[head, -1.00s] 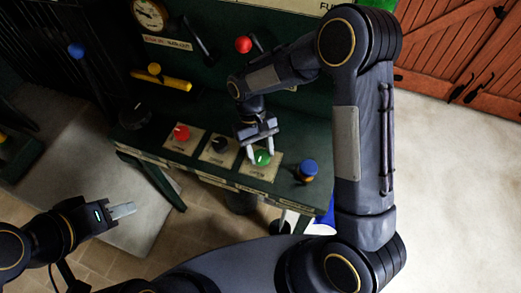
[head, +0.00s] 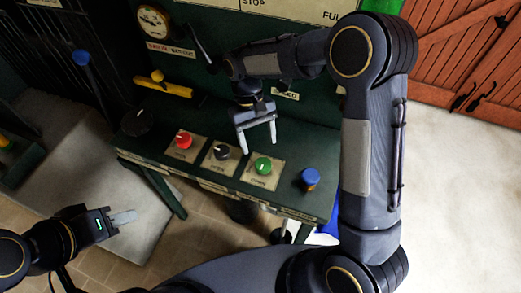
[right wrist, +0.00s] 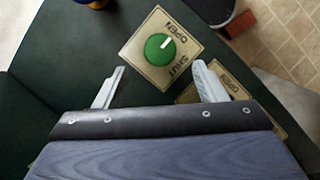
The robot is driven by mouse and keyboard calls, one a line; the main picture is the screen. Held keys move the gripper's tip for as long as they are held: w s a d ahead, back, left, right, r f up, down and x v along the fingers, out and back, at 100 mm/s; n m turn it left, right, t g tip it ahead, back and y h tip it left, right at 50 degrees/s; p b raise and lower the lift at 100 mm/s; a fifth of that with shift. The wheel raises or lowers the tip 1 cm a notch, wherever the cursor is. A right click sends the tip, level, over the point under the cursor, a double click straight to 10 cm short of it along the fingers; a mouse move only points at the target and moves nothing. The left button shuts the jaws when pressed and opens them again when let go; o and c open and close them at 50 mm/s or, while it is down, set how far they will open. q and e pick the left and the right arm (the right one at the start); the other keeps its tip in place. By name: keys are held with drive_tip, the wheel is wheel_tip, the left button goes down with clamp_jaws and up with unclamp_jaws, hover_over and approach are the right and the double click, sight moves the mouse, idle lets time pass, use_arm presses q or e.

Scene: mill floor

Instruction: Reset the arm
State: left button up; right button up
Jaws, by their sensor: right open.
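My right gripper (head: 257,134) is open and empty, above the green console behind the row of knobs. The green knob (head: 263,166) sits on its label plate just in front of and below the fingers, apart from them. In the right wrist view the green knob (right wrist: 160,47) lies beyond the open fingertips (right wrist: 158,75), its white mark pointing towards the "OPEN" side of the plate. My left gripper (head: 122,217) is at the lower left over the floor, away from the console; its fingers look close together, but any gap is unclear.
A red knob (head: 184,140), a black knob (head: 221,152) and a blue knob (head: 310,178) stand along the console (head: 318,205). A yellow lever (head: 166,87) and a gauge (head: 154,21) are on the panel behind. Wooden doors (head: 470,50) stand at the right; the pale floor there is clear.

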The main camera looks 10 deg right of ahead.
drive_tip(key=shift+w+r, duration=0.15)
drive_tip(key=shift+r, duration=0.25)
drive_tip(key=s+d+r+m+t+y, duration=0.1)
drive_tip(key=s+d+r+t+y, duration=0.15)
drive_tip(key=s+d+r, duration=0.35)
drive_tip(key=s+d+r+m+t+y, duration=0.2)
drive_tip(key=s+d+r+t, duration=0.25)
drive_tip(key=s, duration=0.35)
drive_tip(key=s+t, duration=0.1)
drive_tip(key=s, duration=0.1)
drive_tip(key=s+t, duration=0.1)
drive_tip(key=s, duration=0.1)
drive_tip(key=s+m+t, duration=0.1)
drive_tip(key=s, duration=0.1)
drive_tip(key=shift+a+f, duration=0.3)
drive_tip(key=shift+f, duration=0.05)
